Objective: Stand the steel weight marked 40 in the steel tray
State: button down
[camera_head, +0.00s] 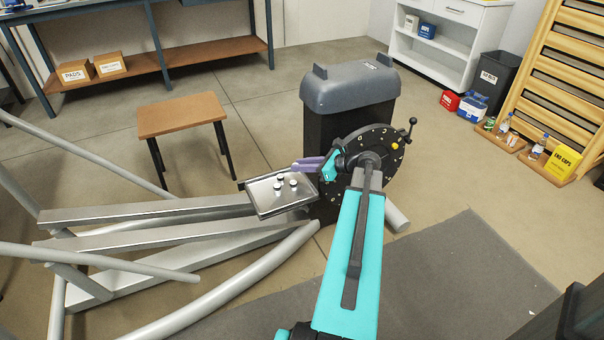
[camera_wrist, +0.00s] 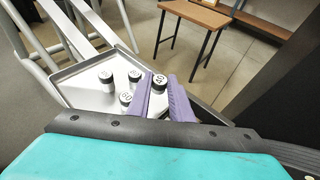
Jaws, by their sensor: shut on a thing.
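The steel tray (camera_head: 265,207) is a shallow tray left of the grey-hooded machine; it also shows in the wrist view (camera_wrist: 85,98). My gripper (camera_wrist: 161,84) has purple fingers and is shut on a small steel weight (camera_wrist: 159,80) with a dark-marked white top, which looks like 40. That weight appears upright over the right part of the tray; I cannot tell whether its base touches the tray. Three other weights stand in the tray to its left: one (camera_wrist: 106,78), one (camera_wrist: 135,77) and one (camera_wrist: 125,101). In the head view my gripper (camera_head: 297,166) is at the tray's far right edge.
A black dial wheel (camera_head: 385,140) and the grey-hooded machine (camera_head: 348,90) stand close to the tray's right. Metal rails (camera_head: 150,210) run left from the tray. A small brown-topped stool (camera_head: 181,114) stands behind. The tray's left part is bare.

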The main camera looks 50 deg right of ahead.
aim_at(302, 180)
jog(key=shift+f+b, duration=0.7)
jog(key=shift+f, duration=1.05)
jog(key=c, duration=1.9)
grip_release()
jog(key=shift+f, duration=0.1)
jog(key=shift+o, duration=0.2)
jog(key=shift+s+d+r, duration=0.1)
jog(key=shift+s+r, duration=0.15)
jog(key=p+v, duration=0.2)
jog(key=v, duration=0.9)
jog(key=shift+s, duration=0.2)
jog(key=shift+r, duration=0.15)
